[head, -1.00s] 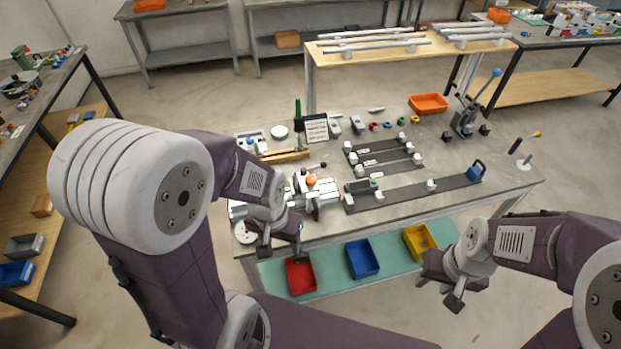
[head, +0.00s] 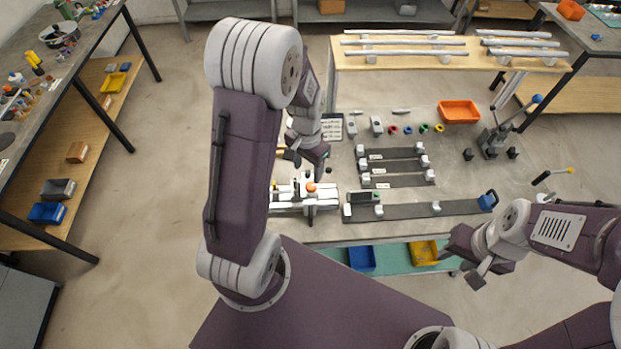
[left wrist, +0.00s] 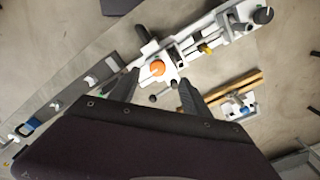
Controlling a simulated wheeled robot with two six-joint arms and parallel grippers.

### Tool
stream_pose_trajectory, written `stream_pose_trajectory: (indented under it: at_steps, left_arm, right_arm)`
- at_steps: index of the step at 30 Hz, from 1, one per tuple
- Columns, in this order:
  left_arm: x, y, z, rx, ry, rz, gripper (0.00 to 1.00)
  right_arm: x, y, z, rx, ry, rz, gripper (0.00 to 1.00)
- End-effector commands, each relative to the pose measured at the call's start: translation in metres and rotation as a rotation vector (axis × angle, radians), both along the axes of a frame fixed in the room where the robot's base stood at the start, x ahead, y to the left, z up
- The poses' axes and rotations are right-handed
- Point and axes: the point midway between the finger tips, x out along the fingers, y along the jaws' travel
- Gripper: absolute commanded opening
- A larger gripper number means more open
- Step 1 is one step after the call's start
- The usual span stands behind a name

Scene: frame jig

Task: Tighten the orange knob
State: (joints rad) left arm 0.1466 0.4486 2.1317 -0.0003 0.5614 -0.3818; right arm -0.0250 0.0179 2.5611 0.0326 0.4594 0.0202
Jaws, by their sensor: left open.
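The orange knob (head: 311,187) sits on top of a white and grey clamp fixture (head: 285,203) at the left front of the workbench. In the left wrist view the orange knob (left wrist: 157,69) shows just beyond the fingertips, near the line between them, on the fixture (left wrist: 205,42). My left gripper (head: 306,166) is open and empty, above and slightly behind the knob in the head view; it also shows in the left wrist view (left wrist: 158,78). I see no contact with the knob. My right gripper (head: 464,264) is open and empty off the bench's front right.
Dark rails with white blocks (head: 410,210) lie right of the fixture. An orange bin (head: 459,111) and a lever press (head: 495,140) stand further back. Blue (head: 361,258) and yellow (head: 424,252) bins sit on the lower shelf. Floor is clear at left.

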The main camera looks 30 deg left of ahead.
Motion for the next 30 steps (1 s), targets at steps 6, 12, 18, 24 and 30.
stream_pose_trajectory:
  at_steps: [6,12,18,24,30]
  left_arm:
    - [-0.001,-0.001,-0.037,-0.001,0.008,0.000,0.56]
    - [-0.001,-0.001,-0.074,-0.001,0.004,0.000,0.56]
    - [0.000,-0.001,-0.089,0.000,0.001,0.000,0.56]
    - [0.001,-0.001,-0.089,0.000,0.000,0.000,0.56]
    - [0.001,-0.001,-0.089,0.000,0.000,0.000,0.03]
  right_arm:
    - [0.000,0.000,0.007,0.000,0.000,0.000,0.40]
    - [0.000,0.000,0.014,0.000,-0.001,0.000,0.40]
    - [0.000,0.000,0.016,0.000,-0.001,0.000,0.40]
    - [0.000,0.000,0.015,0.000,-0.001,0.000,0.40]
    - [0.000,0.000,0.015,0.000,-0.001,0.000,0.40]
